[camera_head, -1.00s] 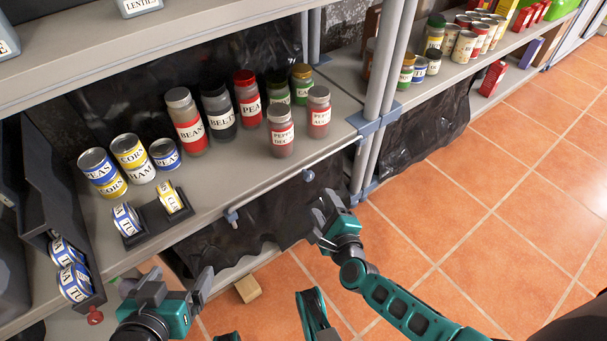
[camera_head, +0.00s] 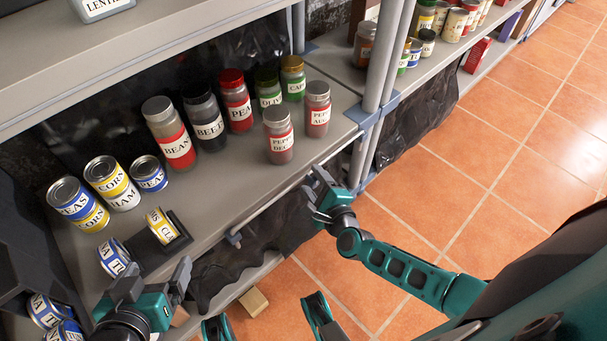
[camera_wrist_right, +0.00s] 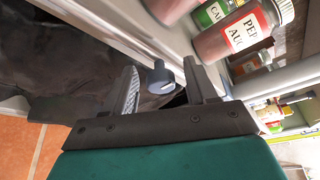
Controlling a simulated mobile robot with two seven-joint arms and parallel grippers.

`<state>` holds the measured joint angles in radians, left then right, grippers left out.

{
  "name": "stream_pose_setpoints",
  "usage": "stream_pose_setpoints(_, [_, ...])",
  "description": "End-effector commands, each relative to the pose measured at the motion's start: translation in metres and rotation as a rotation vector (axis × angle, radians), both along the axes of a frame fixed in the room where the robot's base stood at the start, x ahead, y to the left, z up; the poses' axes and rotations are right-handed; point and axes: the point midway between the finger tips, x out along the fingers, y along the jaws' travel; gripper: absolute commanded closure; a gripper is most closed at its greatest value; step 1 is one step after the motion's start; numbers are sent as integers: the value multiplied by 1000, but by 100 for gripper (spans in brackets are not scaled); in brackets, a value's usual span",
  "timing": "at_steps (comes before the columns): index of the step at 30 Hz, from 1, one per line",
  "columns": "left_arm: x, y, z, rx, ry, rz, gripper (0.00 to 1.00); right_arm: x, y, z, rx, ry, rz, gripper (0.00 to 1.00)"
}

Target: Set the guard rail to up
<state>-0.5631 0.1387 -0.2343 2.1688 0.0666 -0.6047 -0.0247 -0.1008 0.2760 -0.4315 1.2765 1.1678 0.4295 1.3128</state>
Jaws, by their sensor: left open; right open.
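The guard rail (camera_head: 268,208) is a thin pale rod along the front edge of the shelf with the jars. It lies low, about level with the shelf's lip, with a bracket at its left end. My right gripper (camera_head: 318,188) is open at the shelf front, by the rail's middle. In the right wrist view a grey-blue knob (camera_wrist_right: 160,77) shows between the spread fingers, with space on both sides; it is hidden behind the gripper in the head view. My left gripper (camera_head: 152,285) is open and empty in front of the shelf's left part.
Jars (camera_head: 170,133) and cans (camera_head: 107,180) stand on the shelf (camera_head: 235,185). A grey upright post (camera_head: 380,70) stands right of the rail. Dark sheeting (camera_head: 275,245) hangs below. The tiled floor is open at right.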

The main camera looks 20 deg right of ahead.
Motion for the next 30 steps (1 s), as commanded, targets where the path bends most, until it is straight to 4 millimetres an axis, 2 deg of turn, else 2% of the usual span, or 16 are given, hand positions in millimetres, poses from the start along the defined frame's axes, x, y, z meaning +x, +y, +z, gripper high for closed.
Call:
stream_pose_setpoints(13, [0, -3, 0, -8, -1, -3, 9, 0, -3, -2, 1, 0, -2, 43])
stream_pose_setpoints(30, [-5, -3, -3, -7, 11, -2, 9, 0, -3, -2, 1, 1, -1, 97])
